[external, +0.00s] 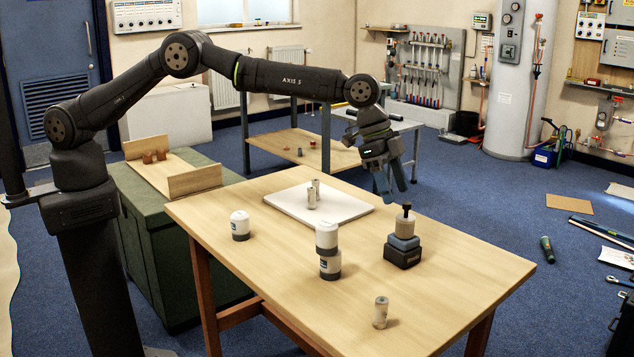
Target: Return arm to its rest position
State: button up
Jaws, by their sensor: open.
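My gripper (391,190) hangs at the end of my outstretched arm, above the far right side of the wooden table (460,300). Its fingers point down and are apart, with nothing between them. A white board (345,208) lies on the table to the left of my gripper, with small grey cylindrical fittings (311,198) standing on it. A dark stacked tool with a black knob (403,240) stands nearer the camera, below my gripper in the picture.
White containers with dark bases (240,226) stand on the table, two of them stacked (328,251). A lone grey fitting (380,312) stands near the front edge. A green cabinet (160,235) with a wooden tray (194,181) is at left. The table's right end is clear.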

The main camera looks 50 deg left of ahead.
aim_at(402, 216)
jog(key=w+v, duration=0.1)
jog(key=v, duration=0.4)
jog(key=x, duration=0.8)
jog(key=s+x, duration=0.1)
jog(key=x, duration=0.3)
jog(key=shift+f, duration=0.3)
jog(key=r, duration=0.4)
jog(key=shift+s+d+r, duration=0.15)
jog(key=shift+s+r, duration=0.2)
jog(key=shift+s, duration=0.05)
jog(key=shift+s+r, duration=0.15)
jog(key=shift+s, duration=0.15)
jog(key=shift+w+f, duration=0.3)
jog(key=shift+w, duration=0.15)
jog(key=f, duration=0.4)
jog(key=shift+w+a, duration=0.2)
jog(key=v, duration=1)
jog(key=shift+r, duration=0.3)
